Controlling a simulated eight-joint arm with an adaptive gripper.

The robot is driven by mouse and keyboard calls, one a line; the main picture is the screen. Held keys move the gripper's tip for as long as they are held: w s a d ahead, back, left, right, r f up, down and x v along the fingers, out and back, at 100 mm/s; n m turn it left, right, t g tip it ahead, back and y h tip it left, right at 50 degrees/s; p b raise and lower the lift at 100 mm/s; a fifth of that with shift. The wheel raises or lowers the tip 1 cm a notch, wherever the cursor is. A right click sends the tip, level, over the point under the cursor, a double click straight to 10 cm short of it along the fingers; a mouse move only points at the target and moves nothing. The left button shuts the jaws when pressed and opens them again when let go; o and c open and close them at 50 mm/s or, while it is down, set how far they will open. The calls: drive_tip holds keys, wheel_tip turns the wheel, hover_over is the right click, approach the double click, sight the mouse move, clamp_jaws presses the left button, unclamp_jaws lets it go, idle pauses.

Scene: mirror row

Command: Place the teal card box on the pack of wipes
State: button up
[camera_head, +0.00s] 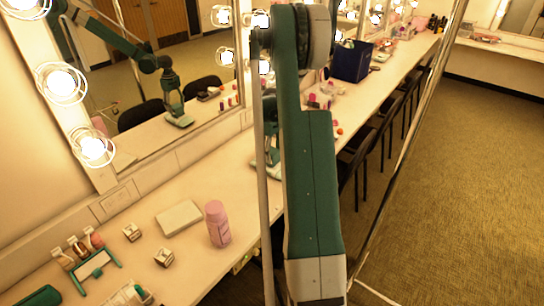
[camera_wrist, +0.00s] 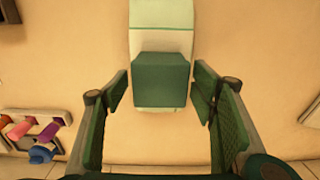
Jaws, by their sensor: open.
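The teal card box (camera_wrist: 162,72) lies on the pale white-and-green pack of wipes (camera_wrist: 161,13) in the wrist view. It covers the near part of the pack; a white strip of the pack shows below it. My gripper (camera_wrist: 159,92) is open, with one finger on each side of the box and a small gap to each. In the head view my gripper (camera_head: 265,160) is low over the counter, mostly hidden behind my arm. The pack and box cannot be made out clearly there, though the gripper's reflection shows in the mirror.
A holder with colourful items (camera_wrist: 35,130) stands to the left in the wrist view. In the head view, a pink bottle (camera_head: 217,224), a pale flat box (camera_head: 179,217) and small bottles (camera_head: 78,245) stand on the near counter. A dark blue bin (camera_head: 351,61) stands farther along.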

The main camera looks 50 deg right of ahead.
sight(271, 152)
wheel_tip(271, 152, up, 10)
drive_tip(key=shift+f+p, duration=0.1)
drive_tip(key=shift+p, duration=0.2)
idle(0.7)
drive_tip(key=shift+a, duration=0.1)
drive_tip(key=shift+w+a+r, duration=0.1)
drive_tip(key=shift+a+r, duration=0.15)
drive_tip(key=a+r+t, duration=0.1)
drive_tip(key=a+r, duration=0.5)
drive_tip(key=a, duration=0.6)
drive_tip(key=a+r+t+h, duration=0.1)
drive_tip(key=a+r, duration=0.6)
drive_tip(key=a, duration=0.5)
drive_tip(key=a+r+t, duration=0.1)
drive_tip(key=a+r, duration=0.5)
drive_tip(key=a, duration=0.6)
drive_tip(key=s+a+t, duration=0.2)
drive_tip(key=s+a, duration=0.8)
drive_tip(key=a, duration=0.4)
drive_tip(key=s+a+t+y, duration=0.1)
drive_tip(key=s+a+t, duration=0.1)
drive_tip(key=s+a, duration=0.8)
drive_tip(key=a, duration=0.4)
drive_tip(key=shift+s+a+f, duration=0.2)
drive_tip(key=shift+f, duration=0.2)
